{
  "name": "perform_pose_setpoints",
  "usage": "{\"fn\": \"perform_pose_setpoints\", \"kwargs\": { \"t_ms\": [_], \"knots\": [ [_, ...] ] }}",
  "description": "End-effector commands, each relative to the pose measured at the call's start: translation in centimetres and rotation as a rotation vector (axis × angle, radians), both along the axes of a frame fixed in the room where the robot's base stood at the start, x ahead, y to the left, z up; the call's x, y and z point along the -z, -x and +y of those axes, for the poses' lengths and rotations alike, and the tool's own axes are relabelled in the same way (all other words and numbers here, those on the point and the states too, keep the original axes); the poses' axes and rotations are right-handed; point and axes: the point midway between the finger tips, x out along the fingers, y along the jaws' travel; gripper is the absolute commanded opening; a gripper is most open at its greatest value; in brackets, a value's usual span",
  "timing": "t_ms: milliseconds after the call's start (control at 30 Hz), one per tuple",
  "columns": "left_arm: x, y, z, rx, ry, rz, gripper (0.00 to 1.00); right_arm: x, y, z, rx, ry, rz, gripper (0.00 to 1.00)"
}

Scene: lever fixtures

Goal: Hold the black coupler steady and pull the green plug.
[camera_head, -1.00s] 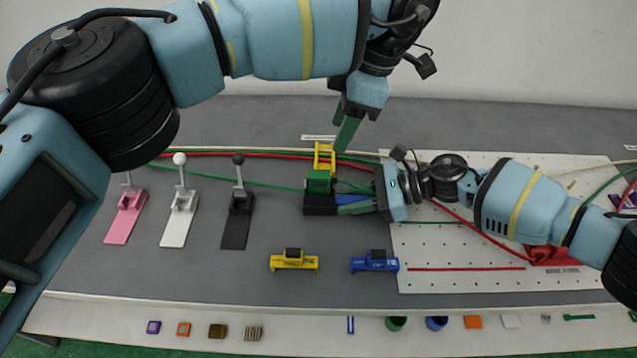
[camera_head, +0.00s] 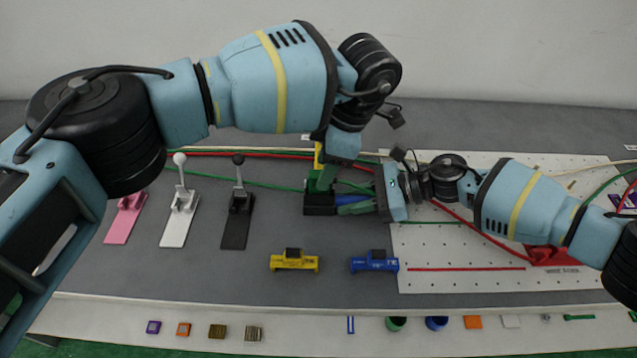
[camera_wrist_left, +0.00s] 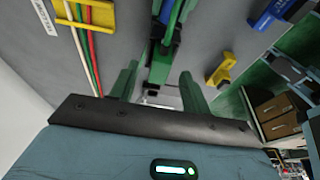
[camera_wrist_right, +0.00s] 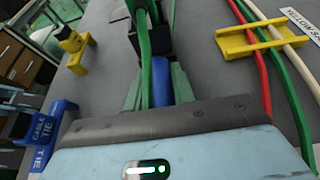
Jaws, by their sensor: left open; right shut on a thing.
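The black coupler (camera_head: 319,205) sits on the grey bench in the middle of the head view. The green plug (camera_head: 313,187) is at its top, partly covered by my left gripper (camera_head: 326,177). My left gripper reaches down from above, its green fingers open around the plug area; contact is not clear. In the left wrist view a dark and green part (camera_wrist_left: 162,55) lies between the fingers. My right gripper (camera_head: 352,203) is shut on a blue cylindrical part (camera_wrist_right: 161,80) at the coupler's right side. Whether this part belongs to the coupler cannot be told.
A yellow cable clip (camera_head: 318,153) stands close behind the coupler, with red, green and cream cables running through it. Yellow (camera_head: 294,261) and blue (camera_head: 375,262) blocks stand in front. Pink (camera_head: 125,218), white (camera_head: 179,220) and black (camera_head: 237,222) lever fixtures stand left. A perforated white board (camera_head: 455,245) lies right.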

Motion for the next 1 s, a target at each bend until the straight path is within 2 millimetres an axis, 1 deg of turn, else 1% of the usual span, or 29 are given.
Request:
{"fn": "perform_pose_setpoints", "kwargs": {
  "t_ms": [33, 100, 300, 633, 667, 1000],
  "knots": [
    [0.6, 0.0, 0.2, -0.001, -0.001, 0.002, 0.47, 0.0, 0.0, 0.0, 0.0, 0.0, 0.0, 0.0],
    [1.2, 0.0, 0.4, -0.001, -0.001, 0.003, 0.47, 0.0, 0.0, 0.0, 0.0, 0.0, 0.0, 0.0],
    [2.3, 0.0, 0.7, -0.001, 0.0, 0.001, 0.47, 0.0, 0.0, 0.0, 0.0, 0.0, 0.0, 0.0],
    [2.5, 0.0, 0.7, -0.001, -0.001, 0.001, 0.47, 0.0, 0.0, 0.0, 0.0, 0.0, 0.0, 0.0],
    [2.5, 0.0, 0.7, -0.001, -0.001, 0.001, 0.46, 0.0, 0.0, 0.0, 0.0, 0.0, 0.0, 0.0],
    [2.5, 0.0, 0.7, 0.0, 0.0, 0.0, 0.01, 0.0, 0.0, 0.0, 0.0, 0.0, 0.0, 0.0]
  ]
}}
